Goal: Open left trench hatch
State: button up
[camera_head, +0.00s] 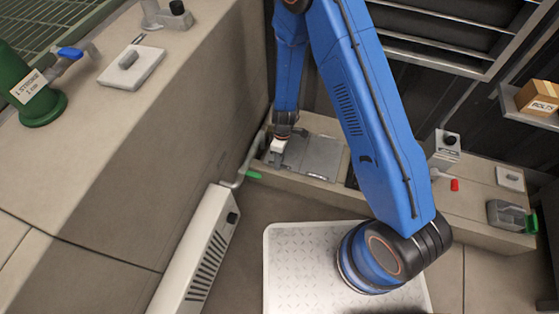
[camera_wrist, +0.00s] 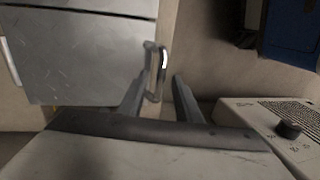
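The left trench hatch is a grey metal plate (camera_head: 312,156) set in the beige ledge at the back. In the wrist view a grey metal plate (camera_wrist: 80,55) fills the upper left, and a small metal loop handle (camera_wrist: 161,72) stands at its right edge. My gripper (camera_head: 279,146) points down at the left end of the hatch. In the wrist view my gripper (camera_wrist: 164,80) has its two fingers apart, with the loop handle between them, nearer the left finger. I cannot tell whether a finger touches the handle. The hatch lies flat and looks closed.
A beige wall block (camera_head: 170,110) stands close left of my gripper. A white vented heater (camera_head: 208,250) and a green-handled lever (camera_head: 252,175) are in front. A white box with a black knob (camera_head: 444,148) and a red-tipped lever (camera_head: 454,185) are on the right of the ledge.

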grip_shut()
jog(key=shift+w+d+r+g, duration=0.1)
jog(key=shift+w+r+g, duration=0.2)
jog(key=shift+r, duration=0.45)
jog(key=w+d+r+g+y, duration=0.1)
jog(key=w+d+r+g, duration=0.1)
jog(key=w+r, duration=0.7)
jog(key=shift+d+r, duration=0.65)
jog(key=shift+r, duration=0.75)
